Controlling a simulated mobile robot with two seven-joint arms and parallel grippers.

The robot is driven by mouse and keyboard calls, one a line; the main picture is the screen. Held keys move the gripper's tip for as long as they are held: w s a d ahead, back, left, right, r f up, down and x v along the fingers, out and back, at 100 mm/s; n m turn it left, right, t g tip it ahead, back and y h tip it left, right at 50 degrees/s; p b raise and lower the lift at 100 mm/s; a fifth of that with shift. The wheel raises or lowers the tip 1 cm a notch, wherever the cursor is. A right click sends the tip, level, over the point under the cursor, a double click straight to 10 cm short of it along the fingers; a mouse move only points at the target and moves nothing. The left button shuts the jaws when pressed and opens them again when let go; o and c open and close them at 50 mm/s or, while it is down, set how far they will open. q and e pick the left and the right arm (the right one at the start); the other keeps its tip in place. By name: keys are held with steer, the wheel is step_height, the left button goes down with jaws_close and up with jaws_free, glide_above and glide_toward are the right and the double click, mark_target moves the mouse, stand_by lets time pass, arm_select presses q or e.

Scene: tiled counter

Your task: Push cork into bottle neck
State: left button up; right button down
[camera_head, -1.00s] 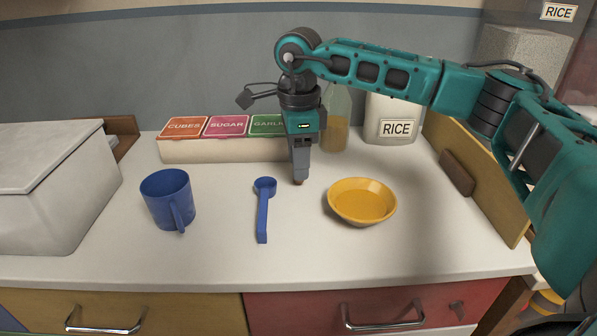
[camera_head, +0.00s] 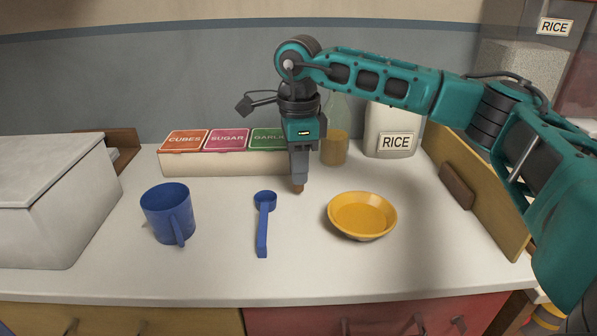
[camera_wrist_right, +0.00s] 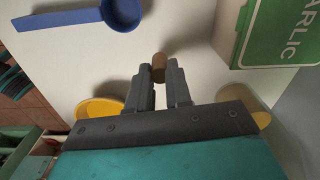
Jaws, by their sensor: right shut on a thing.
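My right gripper (camera_head: 298,180) points straight down over the counter and is shut on a small brown cork (camera_head: 298,189). The cork sticks out below the fingertips, and in the right wrist view the cork (camera_wrist_right: 159,67) shows between the two finger ends. It looks close above the counter; the exact gap cannot be told. The clear glass bottle (camera_head: 335,148) with amber contents stands upright behind and right of the gripper, near the wall. The bottle's top is partly hidden by my right arm. My left gripper is not in view.
A blue spoon (camera_head: 263,222) and blue mug (camera_head: 169,213) lie left of the gripper, a yellow bowl (camera_head: 362,215) right. The labelled spice box (camera_head: 225,163) stands behind left, the rice canister (camera_head: 392,130) behind right.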

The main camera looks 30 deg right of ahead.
arm_select(q)
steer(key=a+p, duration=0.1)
steer(key=p, duration=0.1)
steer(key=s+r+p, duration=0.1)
steer(key=p, duration=0.1)
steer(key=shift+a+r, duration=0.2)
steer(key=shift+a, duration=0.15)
arm_select(e)
step_height(320, 180, up, 19)
steer(key=shift+f, duration=0.1)
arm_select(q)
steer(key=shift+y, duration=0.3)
